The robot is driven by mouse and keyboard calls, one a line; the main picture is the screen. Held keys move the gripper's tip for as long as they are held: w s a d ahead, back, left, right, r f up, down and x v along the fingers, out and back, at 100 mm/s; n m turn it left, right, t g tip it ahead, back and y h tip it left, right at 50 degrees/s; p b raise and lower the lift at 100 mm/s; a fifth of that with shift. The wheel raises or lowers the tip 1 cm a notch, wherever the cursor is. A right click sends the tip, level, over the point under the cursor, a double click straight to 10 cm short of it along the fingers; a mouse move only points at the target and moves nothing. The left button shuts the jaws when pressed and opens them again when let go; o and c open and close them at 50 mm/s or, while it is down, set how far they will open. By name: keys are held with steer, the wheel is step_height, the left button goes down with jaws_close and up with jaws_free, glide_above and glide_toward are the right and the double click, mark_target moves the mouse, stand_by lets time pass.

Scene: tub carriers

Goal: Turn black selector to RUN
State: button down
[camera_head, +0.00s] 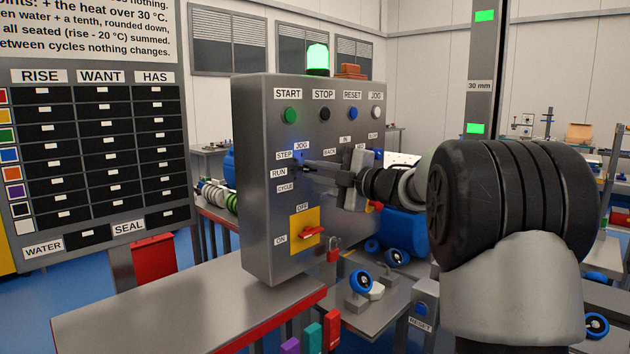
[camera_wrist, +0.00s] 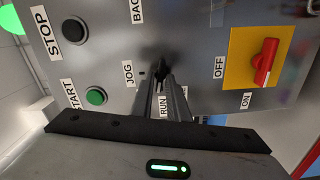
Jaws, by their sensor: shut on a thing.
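The black selector (camera_wrist: 158,64) sits on the front of the grey control panel (camera_head: 268,120), with labels JOG, STEP, RUN (camera_head: 278,173) and CYCLE around it. My gripper (camera_head: 306,164) reaches in from the right in the head view. Its fingers are shut on the selector and hide most of it in the head view. In the wrist view the two fingertips meet the black knob, and the RUN label (camera_wrist: 163,106) shows between the fingers. I cannot tell clearly which label the selector points to.
A yellow plate with a red OFF/ON switch (camera_head: 312,233) lies below the selector. Green, black, blue and white buttons line the panel top; the green START button (camera_wrist: 96,96) is near in the wrist view. A steel table (camera_head: 180,320) stands in front.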

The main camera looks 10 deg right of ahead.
steer(key=shift+f+n+b, duration=0.15)
steer(key=shift+n+b, duration=0.55)
steer(key=shift+n, duration=0.5)
steer(key=c, duration=1.8)
jaws_free()
steer(key=shift+o, duration=0.2)
steer(key=p+v, duration=0.1)
steer(key=v, duration=1.6)
steer(key=shift+s, duration=0.15)
steer(key=shift+d, duration=0.15)
